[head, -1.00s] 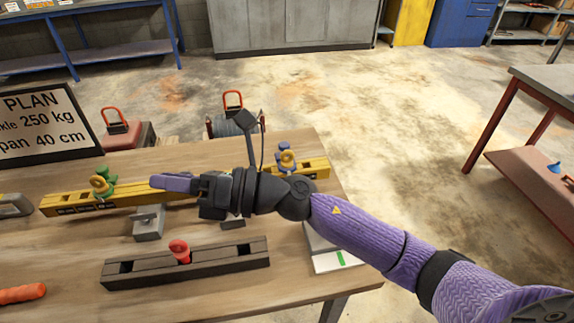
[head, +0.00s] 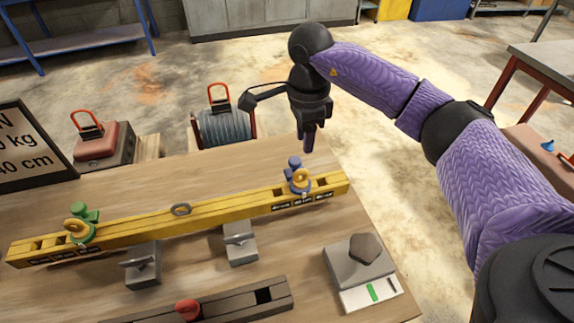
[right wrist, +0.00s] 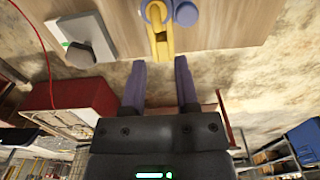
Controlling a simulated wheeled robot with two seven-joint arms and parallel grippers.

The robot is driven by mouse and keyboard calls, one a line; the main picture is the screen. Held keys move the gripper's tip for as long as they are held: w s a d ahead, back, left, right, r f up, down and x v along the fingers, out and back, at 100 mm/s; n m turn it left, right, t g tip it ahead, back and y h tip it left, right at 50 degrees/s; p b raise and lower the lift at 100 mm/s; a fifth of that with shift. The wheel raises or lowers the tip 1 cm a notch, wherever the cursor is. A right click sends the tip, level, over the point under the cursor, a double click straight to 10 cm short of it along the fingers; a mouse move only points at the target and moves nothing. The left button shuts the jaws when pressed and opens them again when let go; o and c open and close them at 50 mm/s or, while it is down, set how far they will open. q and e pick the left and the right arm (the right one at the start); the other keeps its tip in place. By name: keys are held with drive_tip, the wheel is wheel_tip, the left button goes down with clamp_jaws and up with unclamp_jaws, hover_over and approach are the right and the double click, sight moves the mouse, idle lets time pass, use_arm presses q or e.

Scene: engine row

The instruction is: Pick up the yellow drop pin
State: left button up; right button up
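The yellow beam (head: 190,223) lies across the table. A yellow ring (head: 300,179) sits with a blue fitting (head: 294,163) near its right end. Another yellow ring (head: 76,227) sits with a green fitting (head: 86,212) near its left end. I cannot tell which yellow part is the drop pin. My right gripper (head: 309,140) points down beyond the table's back right edge, apart from the beam. In the right wrist view its fingers (right wrist: 160,82) are spread and empty, with the beam's end (right wrist: 162,45) above them in the picture. My left gripper is out of view.
A grey scale (head: 358,266) with a dark lump stands at the front right. A dark slotted bar (head: 225,303) with a red knob lies in front. Grey blocks (head: 240,243) stand along the beam. A sign (head: 25,148), a red case (head: 103,145) and a spool (head: 222,127) are behind.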

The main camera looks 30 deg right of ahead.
sight(301, 169)
drive_tip(key=f, duration=0.6)
drive_tip(key=f+b, duration=0.1)
drive_tip(key=f, duration=0.2)
drive_tip(key=shift+s+a+f, duration=0.15)
drive_tip(key=shift+a+f, duration=0.05)
drive_tip(key=shift+a, duration=0.15)
clamp_jaws()
